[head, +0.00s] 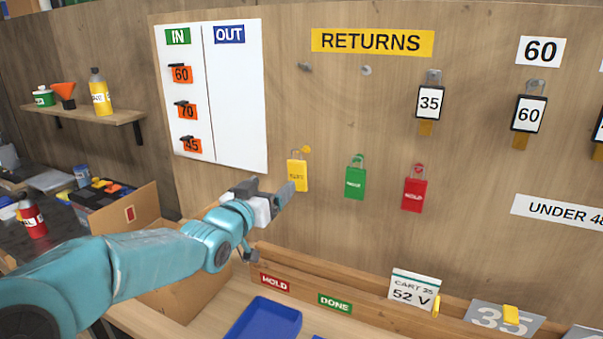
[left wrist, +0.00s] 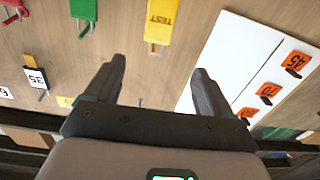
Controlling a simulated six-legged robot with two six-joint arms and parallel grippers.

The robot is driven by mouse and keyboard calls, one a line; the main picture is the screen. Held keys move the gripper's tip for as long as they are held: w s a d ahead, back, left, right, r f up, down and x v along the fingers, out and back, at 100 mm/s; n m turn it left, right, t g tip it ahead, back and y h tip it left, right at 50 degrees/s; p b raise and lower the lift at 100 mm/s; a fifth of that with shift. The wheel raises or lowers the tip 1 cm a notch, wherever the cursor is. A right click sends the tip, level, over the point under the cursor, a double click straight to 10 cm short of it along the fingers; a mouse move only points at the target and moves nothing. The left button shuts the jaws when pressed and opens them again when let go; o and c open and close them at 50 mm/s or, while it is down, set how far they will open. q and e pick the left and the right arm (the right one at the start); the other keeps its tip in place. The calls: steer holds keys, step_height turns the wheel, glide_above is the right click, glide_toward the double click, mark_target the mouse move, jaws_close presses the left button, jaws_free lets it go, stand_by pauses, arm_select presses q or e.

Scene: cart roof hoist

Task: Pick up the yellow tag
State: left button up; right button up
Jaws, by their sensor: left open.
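The yellow tag (head: 298,175) hangs from a yellow peg on the wooden wall board, left of a green tag (head: 355,183) and a red tag (head: 415,194). In the left wrist view, which is upside down, the yellow tag (left wrist: 163,20) reads "TEST" and sits beyond the fingertips. My left gripper (head: 268,192) is open and empty, just below and left of the yellow tag in the head view. In the left wrist view the jaws (left wrist: 160,70) are spread, with bare board between them. My right gripper is not in view.
A white IN/OUT board (head: 233,100) with orange number tags is left of the yellow tag. Below are a ledge with HOLD (head: 275,283) and DONE (head: 335,303) labels and a blue tray (head: 263,320). An open cardboard box (head: 150,212) stands behind my left arm.

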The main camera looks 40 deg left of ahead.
mark_target(296, 165)
arm_select(q)
steer(key=p+x, duration=0.3)
steer(key=x, duration=0.6)
steer(key=shift+w+a+r, duration=0.1)
steer(key=shift+w+r, duration=0.05)
steer(key=shift+w, duration=0.5)
steer(key=shift+a+r+p, duration=0.1)
steer(key=shift+p, duration=0.2)
steer(key=shift+w, duration=0.25)
steer(key=p+x, duration=0.2)
steer(key=x, duration=0.1)
steer(key=p+x, duration=0.1)
steer(key=x, duration=0.1)
steer(key=shift+f, duration=0.3)
steer(key=shift+s, duration=0.1)
steer(key=shift+c, duration=0.3)
